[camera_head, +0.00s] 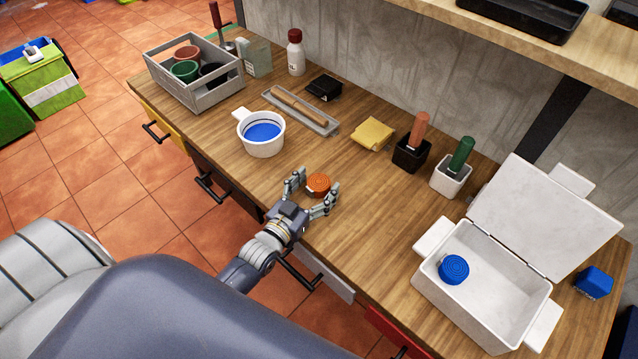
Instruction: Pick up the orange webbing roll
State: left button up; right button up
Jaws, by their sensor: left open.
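The orange webbing roll (318,184) lies on the wooden workbench, near its front edge at the middle of the head view. My left gripper (313,191) is open, with one finger to the left of the roll and the other to its right. The roll sits between the fingertips. I cannot tell whether either finger touches it. My right gripper is not in view.
A white pot with blue contents (262,146) stands to the left. An open white box (470,307) holding a blue roll (453,269) is at the right. A yellow cloth (372,134) and a black holder (411,157) are behind. Bare wood surrounds the orange roll.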

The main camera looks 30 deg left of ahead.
aim_at(315, 186)
pick_arm(q)
jog(key=shift+s, duration=0.1)
jog(key=c, duration=1.2)
jog(key=shift+o, duration=0.2)
jog(key=shift+r, duration=0.15)
jog(key=shift+r, duration=0.6)
notch_tip(315, 186, up, 2)
jog(key=shift+r, duration=0.1)
jog(key=s+d+r+b, duration=0.1)
jog(key=s+d, duration=0.2)
jog(key=s, duration=0.4)
jog(key=s+d, duration=0.4)
jog(key=s, duration=0.3)
notch_tip(315, 186, up, 12)
jog(key=n+y, duration=0.1)
jog(key=shift+s+a+y, duration=0.3)
jog(key=shift+s+a, duration=0.05)
jog(key=shift+a, duration=0.05)
